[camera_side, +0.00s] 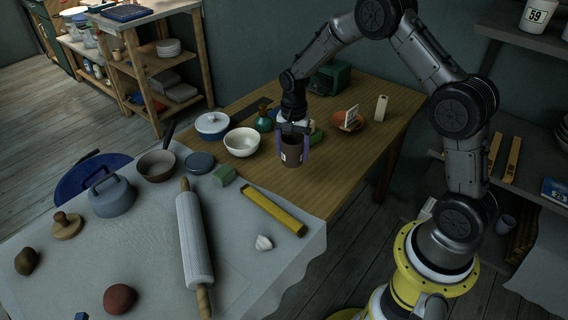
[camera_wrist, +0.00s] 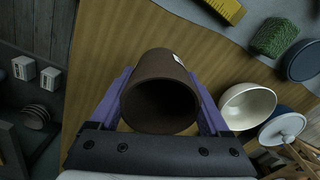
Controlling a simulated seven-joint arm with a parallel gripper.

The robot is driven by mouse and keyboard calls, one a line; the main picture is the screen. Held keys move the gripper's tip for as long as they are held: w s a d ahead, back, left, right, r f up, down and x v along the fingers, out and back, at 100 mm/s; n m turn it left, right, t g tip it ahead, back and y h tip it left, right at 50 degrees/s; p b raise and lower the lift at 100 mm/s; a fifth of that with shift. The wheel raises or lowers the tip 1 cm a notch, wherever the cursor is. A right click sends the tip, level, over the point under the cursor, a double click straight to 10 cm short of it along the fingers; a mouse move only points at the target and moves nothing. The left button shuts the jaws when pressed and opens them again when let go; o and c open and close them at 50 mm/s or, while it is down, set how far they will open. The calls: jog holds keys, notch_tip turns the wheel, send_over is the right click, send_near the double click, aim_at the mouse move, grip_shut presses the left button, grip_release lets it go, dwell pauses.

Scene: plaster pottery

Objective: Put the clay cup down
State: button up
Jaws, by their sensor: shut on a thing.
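The clay cup (camera_side: 292,153) is dark brown with a small white label, and it hangs upright over the wooden table (camera_side: 345,160). My gripper (camera_side: 293,140) has its purple fingers on both sides of the cup and is shut on it. In the wrist view the cup (camera_wrist: 160,92) sits between the purple fingers, its dark open mouth facing the camera. The side view does not clearly show the gap between the cup's base and the table.
A white bowl (camera_side: 242,142), a lidded blue-white pot (camera_side: 212,125) and a green vase (camera_side: 264,122) stand left of the cup. A terracotta dish (camera_side: 347,121) stands behind right. Bare wood lies in front and to the right. A rolling pin (camera_side: 194,240) lies on the cloth.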

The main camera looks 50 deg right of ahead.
jog(key=w+f, duration=0.2)
jog(key=f, duration=0.1)
jog(key=w+f, duration=0.1)
jog(key=f, duration=0.1)
jog(key=shift+w+d, duration=0.4)
jog(key=shift+f, duration=1.4)
jog(key=shift+f, duration=0.15)
jog(key=o, duration=1.5)
jog(key=shift+c, duration=0.2)
